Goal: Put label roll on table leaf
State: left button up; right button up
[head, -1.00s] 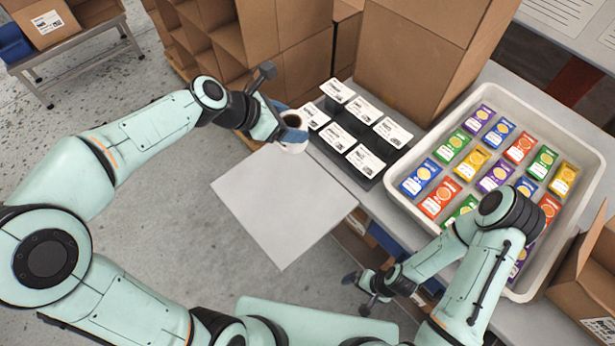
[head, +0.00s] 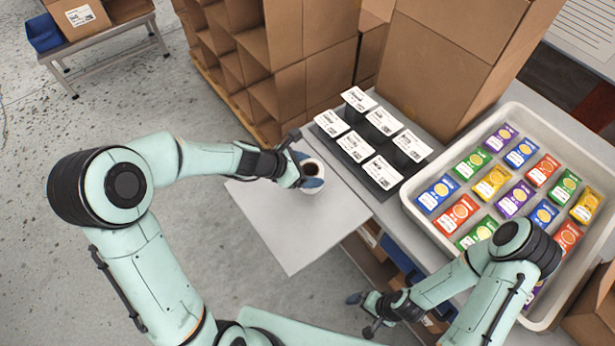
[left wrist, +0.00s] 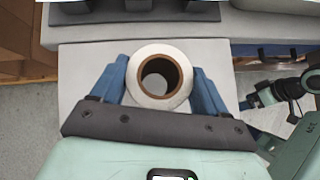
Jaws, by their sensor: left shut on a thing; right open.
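The label roll (head: 316,171) is white with a brown core. My left gripper (head: 309,176) is shut on it, over the back part of the pale grey table leaf (head: 300,230). In the left wrist view the label roll (left wrist: 159,76) sits upright between the blue fingers of my left gripper (left wrist: 160,85), with the table leaf (left wrist: 80,75) below. I cannot tell whether the roll touches the leaf. My right gripper (head: 365,312) is open and empty, low in front of the table, to the right of the leaf.
A black rack (head: 376,170) with several white label cards stands behind the leaf. A pale tray (head: 412,205) of colourful packets is at the right. Tall cardboard boxes (head: 440,60) stand at the back. The leaf's front part is bare.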

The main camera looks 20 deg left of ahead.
pick_arm(q)
notch_tip(320, 180, down, 4)
jog(key=shift+s+r+b, duration=0.1)
jog(key=shift+r+b, duration=0.15)
jog(key=shift+b, duration=0.3)
jog(key=shift+r, duration=0.1)
pick_arm(e)
jog(key=shift+s+f, duration=1.05)
pick_arm(q)
jog(key=o, duration=1.1)
jog(key=shift+w, duration=0.2)
jog(key=shift+o, duration=0.2)
jog(key=shift+s+a+r, duration=0.15)
jog(key=shift+s, duration=0.05)
jog(key=p+v, duration=0.2)
jog(key=v, duration=0.9)
jog(key=shift+s+a+r+p, duration=0.15)
jog(key=shift+a+r+p, duration=0.05)
jog(key=shift+p, duration=0.2)
pick_arm(e)
jog(key=w+r, duration=0.3)
jog(key=w, duration=0.1)
jog(key=shift+r, duration=0.3)
